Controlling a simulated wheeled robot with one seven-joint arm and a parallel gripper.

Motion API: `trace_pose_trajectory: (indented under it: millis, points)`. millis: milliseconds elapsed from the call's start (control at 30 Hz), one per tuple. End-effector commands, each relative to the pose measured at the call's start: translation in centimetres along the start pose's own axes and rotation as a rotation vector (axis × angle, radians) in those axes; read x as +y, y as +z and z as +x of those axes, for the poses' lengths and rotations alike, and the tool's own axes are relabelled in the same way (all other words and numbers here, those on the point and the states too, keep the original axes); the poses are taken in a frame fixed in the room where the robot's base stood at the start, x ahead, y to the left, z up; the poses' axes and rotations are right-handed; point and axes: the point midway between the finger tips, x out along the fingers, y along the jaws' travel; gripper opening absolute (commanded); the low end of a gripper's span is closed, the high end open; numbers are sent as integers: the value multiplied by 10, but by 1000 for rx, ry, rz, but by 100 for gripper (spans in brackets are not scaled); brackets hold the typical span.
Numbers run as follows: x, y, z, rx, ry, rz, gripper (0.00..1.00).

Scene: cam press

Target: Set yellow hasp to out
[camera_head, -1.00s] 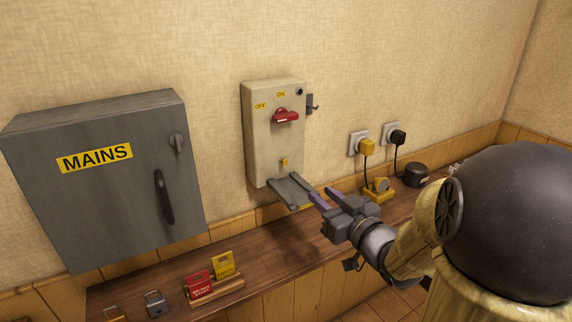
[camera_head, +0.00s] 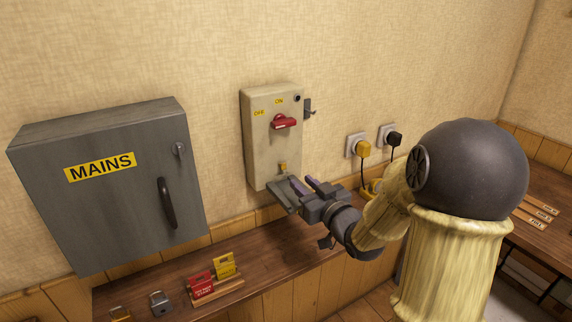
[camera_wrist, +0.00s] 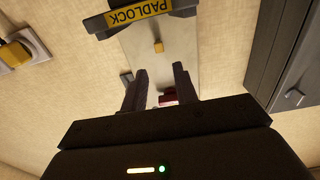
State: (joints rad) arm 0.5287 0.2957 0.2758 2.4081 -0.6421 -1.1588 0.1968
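The yellow hasp (camera_head: 283,167) is a small tab low on the front of the cream switch box (camera_head: 262,145). In the wrist view the yellow hasp (camera_wrist: 158,47) shows beyond and between my fingertips, apart from them. My gripper (camera_head: 304,186) is in front of the box's lower end, just below and right of the hasp. In the wrist view my gripper (camera_wrist: 158,82) has its two dark fingers spread with a gap between them and nothing held. The red handle (camera_head: 284,123) sits higher on the box; in the wrist view it is partly hidden.
A grey ledge (camera_head: 284,196) juts out under the box, close to my gripper; its PADLOCK label (camera_wrist: 138,14) shows in the wrist view. The grey MAINS cabinet (camera_head: 105,200) stands left. A yellow plug (camera_head: 363,149) is right. Padlocks and tags (camera_head: 202,284) lie on the shelf.

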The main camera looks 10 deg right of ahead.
Motion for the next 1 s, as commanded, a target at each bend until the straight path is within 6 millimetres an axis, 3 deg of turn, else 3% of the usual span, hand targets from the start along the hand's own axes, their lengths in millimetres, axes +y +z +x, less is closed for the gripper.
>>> trace_pose_trajectory:
  millis: [300,500,900,1000]
  points:
    - [0,-1,57,0,-2,1,29]
    - [5,-1,84,-1,8,1,29]
    - [3,0,94,0,6,0,29]
    - [2,0,94,0,4,0,9]
